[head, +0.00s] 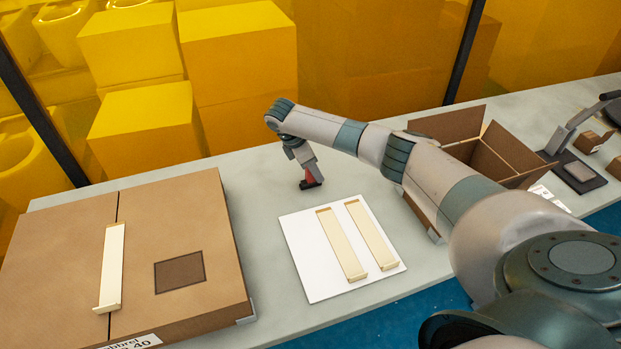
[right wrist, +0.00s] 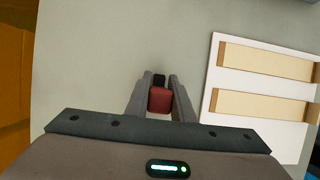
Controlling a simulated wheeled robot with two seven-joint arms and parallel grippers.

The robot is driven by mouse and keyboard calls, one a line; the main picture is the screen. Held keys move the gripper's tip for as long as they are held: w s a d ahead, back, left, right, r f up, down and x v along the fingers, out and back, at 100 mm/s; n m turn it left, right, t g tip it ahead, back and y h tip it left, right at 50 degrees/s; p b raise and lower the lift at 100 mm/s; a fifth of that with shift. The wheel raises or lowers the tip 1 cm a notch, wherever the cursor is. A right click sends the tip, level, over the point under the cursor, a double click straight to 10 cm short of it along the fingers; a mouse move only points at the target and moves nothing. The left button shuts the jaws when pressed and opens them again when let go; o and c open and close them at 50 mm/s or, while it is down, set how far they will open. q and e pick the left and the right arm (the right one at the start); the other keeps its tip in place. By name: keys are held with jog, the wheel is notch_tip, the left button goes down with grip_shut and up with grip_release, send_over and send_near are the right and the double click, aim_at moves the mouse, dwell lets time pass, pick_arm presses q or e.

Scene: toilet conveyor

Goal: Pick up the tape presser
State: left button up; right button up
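The tape presser (head: 311,185) is a small thing with a red body and a black end, at the back of the grey table. It also shows in the right wrist view (right wrist: 160,99). My right gripper (head: 307,172) points down onto it. In the right wrist view its fingers (right wrist: 160,88) stand close on both sides of the red part, with no clear gap, so it looks shut on it. The presser is at or very near the table top; I cannot tell whether it touches. My left gripper is not in view.
A white board (head: 312,272) with two cream strips lies right of the presser. A large closed carton (head: 205,215) with one strip on it is at the left. An open box (head: 500,148) stands behind my right arm. Table around the presser is clear.

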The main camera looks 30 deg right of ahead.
jog(key=shift+r, duration=0.15)
grip_shut()
jog(key=shift+r+b, duration=0.35)
jog(key=shift+r, duration=0.25)
notch_tip(320, 180, up, 2)
jog(key=shift+r+b, duration=0.25)
jog(key=shift+b, duration=0.25)
jog(key=s+d+r, duration=0.2)
jog(key=s+r, duration=0.5)
jog(key=s, duration=0.4)
jog(key=shift+s+d, duration=0.2)
jog(key=shift+d, duration=0.05)
